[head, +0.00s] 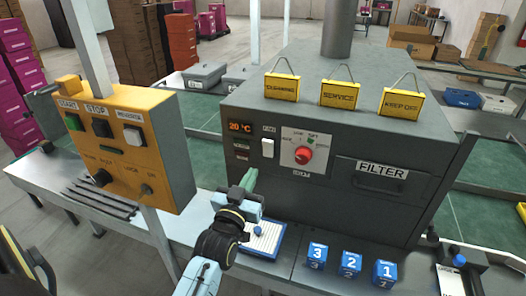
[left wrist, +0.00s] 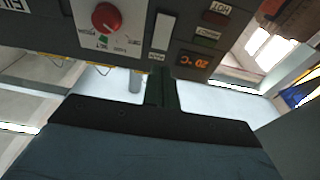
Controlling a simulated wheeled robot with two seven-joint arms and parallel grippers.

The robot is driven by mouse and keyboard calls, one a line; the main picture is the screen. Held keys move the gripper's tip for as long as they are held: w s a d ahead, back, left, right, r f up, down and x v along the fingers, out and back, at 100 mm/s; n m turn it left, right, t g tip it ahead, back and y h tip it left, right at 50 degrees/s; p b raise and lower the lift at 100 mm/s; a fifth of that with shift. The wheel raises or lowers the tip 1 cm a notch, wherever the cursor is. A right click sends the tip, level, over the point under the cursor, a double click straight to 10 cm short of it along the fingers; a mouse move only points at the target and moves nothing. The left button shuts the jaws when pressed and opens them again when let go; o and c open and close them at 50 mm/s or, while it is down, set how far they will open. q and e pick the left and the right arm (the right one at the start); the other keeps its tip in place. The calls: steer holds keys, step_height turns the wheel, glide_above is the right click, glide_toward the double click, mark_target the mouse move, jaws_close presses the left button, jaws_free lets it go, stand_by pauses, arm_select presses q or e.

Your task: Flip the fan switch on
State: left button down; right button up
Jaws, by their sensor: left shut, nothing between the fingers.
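The fan switch (head: 267,148) is a white rocker on the front of the grey machine (head: 335,130), under a small label and right of the orange 20 °C display (head: 240,127). In the left wrist view, which is upside down, the switch (left wrist: 161,32) shows as a white upright bar between the red knob and the display. My left gripper (head: 249,180) is shut and empty, below and slightly left of the switch in the head view. Its dark fingertips (left wrist: 161,85) point toward the panel in the wrist view. I cannot tell whether they touch it. My right gripper is out of view.
A red rotary knob (head: 304,154) sits right of the switch. A yellow control box (head: 125,140) stands at the left. Blue numbered blocks (head: 350,263) and a clipboard (head: 268,238) lie on the bench below. Yellow signs (head: 343,94) hang above.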

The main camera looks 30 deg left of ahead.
arm_select(q)
steer(key=x, duration=0.9)
steer(key=shift+w+a+r, duration=0.1)
steer(key=shift+w+r, duration=0.05)
steer(key=shift+w, duration=0.15)
steer(key=r+p, duration=0.1)
steer(key=p, duration=0.2)
steer(key=shift+w+g, duration=0.25)
steer(key=shift+g, duration=0.05)
steer(key=shift+f, duration=0.35)
steer(key=p, duration=0.3)
glide_toward(267, 144)
steer(key=s+d+r, duration=0.1)
steer(key=s+r, duration=0.2)
steer(key=s, duration=0.3)
steer(key=shift+d+r, duration=0.2)
